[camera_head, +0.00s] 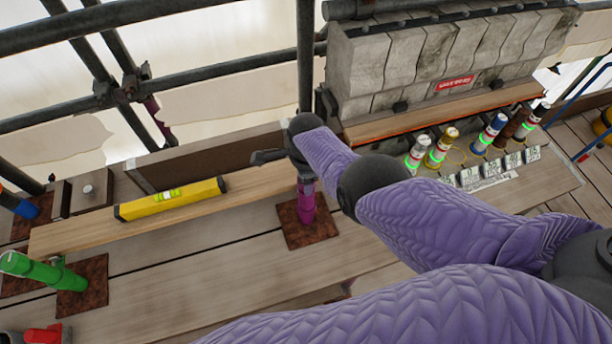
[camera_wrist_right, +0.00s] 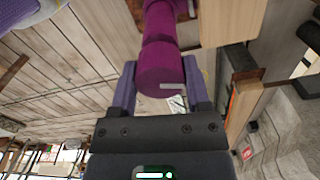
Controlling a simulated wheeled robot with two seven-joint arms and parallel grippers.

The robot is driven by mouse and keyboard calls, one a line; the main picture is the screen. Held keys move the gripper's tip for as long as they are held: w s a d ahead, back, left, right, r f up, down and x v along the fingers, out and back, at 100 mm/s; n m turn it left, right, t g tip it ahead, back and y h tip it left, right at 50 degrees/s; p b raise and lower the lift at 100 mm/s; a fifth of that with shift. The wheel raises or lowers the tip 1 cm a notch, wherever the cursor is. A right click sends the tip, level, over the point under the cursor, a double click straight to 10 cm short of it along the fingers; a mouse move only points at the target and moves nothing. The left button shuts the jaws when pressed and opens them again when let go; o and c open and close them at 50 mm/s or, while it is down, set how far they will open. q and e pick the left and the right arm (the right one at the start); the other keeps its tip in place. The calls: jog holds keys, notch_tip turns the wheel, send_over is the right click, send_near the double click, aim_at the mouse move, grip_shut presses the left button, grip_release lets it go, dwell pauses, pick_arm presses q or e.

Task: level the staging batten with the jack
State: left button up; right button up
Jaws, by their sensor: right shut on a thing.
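The staging batten (camera_head: 258,190) is a long wooden board running from the lower left to the middle of the head view. A yellow spirit level (camera_head: 195,193) lies on it; its bubble is too small to read. A magenta jack (camera_head: 306,205) stands on a rusty plate (camera_head: 322,228) at the batten's right end. My right gripper (camera_wrist_right: 158,85) is shut on the magenta jack, whose thick collar (camera_wrist_right: 162,65) sits between the fingers in the right wrist view. My right arm hides the jack's upper part in the head view. My left gripper is not in view.
Several banded cylinders (camera_head: 440,148) with numbered tags stand at right before a stone block (camera_head: 440,60). Scaffold tubes (camera_head: 200,75) cross the back. Bare planks (camera_head: 190,285) lie in front.

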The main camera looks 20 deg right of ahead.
jog(key=shift+w+r, duration=0.1)
jog(key=shift+w, duration=0.05)
jog(key=o, duration=1.3)
notch_tip(320, 180, up, 10)
jog(key=p, duration=0.7)
jog(key=shift+p, duration=0.4)
